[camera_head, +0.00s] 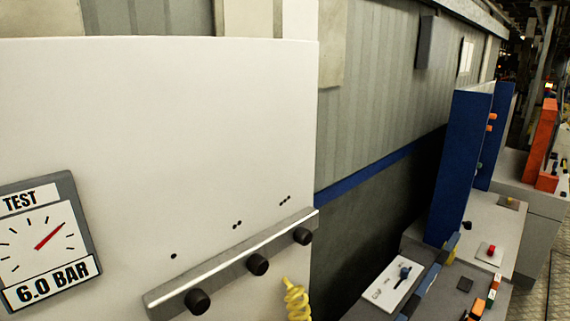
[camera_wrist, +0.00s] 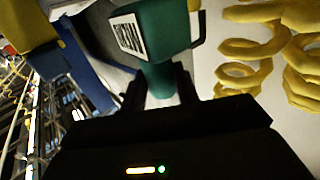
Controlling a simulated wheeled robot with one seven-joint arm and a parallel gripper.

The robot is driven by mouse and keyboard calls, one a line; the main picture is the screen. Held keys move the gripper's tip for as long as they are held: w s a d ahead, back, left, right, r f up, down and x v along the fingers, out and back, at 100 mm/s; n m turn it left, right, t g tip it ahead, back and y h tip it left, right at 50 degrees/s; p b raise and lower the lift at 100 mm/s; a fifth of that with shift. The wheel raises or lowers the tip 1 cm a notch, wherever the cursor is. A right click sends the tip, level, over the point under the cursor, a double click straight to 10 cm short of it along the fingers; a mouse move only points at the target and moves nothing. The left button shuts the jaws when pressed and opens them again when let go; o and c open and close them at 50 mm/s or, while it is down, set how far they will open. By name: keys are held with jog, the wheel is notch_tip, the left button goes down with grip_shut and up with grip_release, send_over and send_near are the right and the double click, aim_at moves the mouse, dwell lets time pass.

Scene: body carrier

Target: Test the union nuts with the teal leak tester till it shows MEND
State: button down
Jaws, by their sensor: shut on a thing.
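My gripper (camera_wrist: 158,84) is shut on the teal leak tester (camera_wrist: 166,28) in the wrist view. The tester's body extends beyond my fingers and bears a white label (camera_wrist: 129,36) with dark characters that I cannot read for certain. In the head view, three black union nuts sit along a grey bar on a white panel: the left nut (camera_head: 197,301), the middle nut (camera_head: 257,264) and the right nut (camera_head: 302,236). One, two and three dots mark the panel above them. The head view shows neither my gripper nor the tester. No nut is clearly seen in the wrist view.
A gauge (camera_head: 44,243) reading TEST and 6.0 BAR is on the panel's left. A yellow coiled hose (camera_head: 296,299) hangs below the right nut; yellow coils (camera_wrist: 255,45) are also close to the tester. Benches with blue partitions (camera_head: 463,165) stand at right.

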notch_tip(320, 180, up, 17)
jog(key=p, duration=1.6)
